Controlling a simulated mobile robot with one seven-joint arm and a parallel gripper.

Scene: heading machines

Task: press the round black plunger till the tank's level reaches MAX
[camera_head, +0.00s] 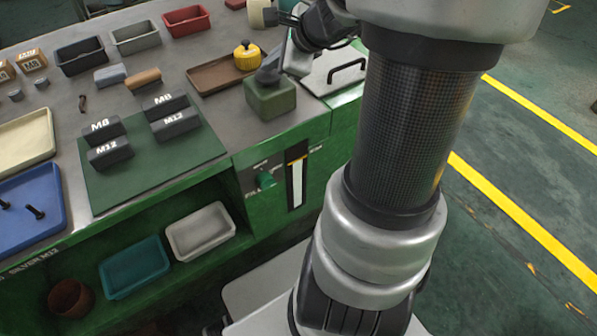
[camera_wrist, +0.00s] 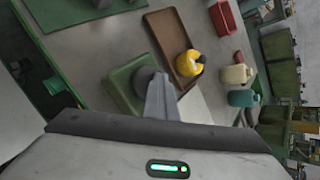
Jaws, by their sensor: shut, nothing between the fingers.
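The round black plunger (camera_head: 267,76) stands on top of a green block (camera_head: 270,102) at the bench's front right. In the wrist view the plunger (camera_wrist: 145,79) shows as a dark round knob on the green block (camera_wrist: 119,91). My gripper (camera_head: 279,64) is shut and empty, its fingertips (camera_wrist: 159,84) right at the plunger; I cannot tell whether they touch it. A dark level gauge (camera_head: 297,182) on the bench front below has a pale vertical strip, with a yellowish mark near its top. Its lettering is too small to read.
A brown tray (camera_head: 208,77) with a yellow pot (camera_head: 247,56) sits behind the block. A lid with a black handle (camera_head: 347,70) lies to its right. Dark M8 and M12 blocks stand on a green mat (camera_head: 150,170).

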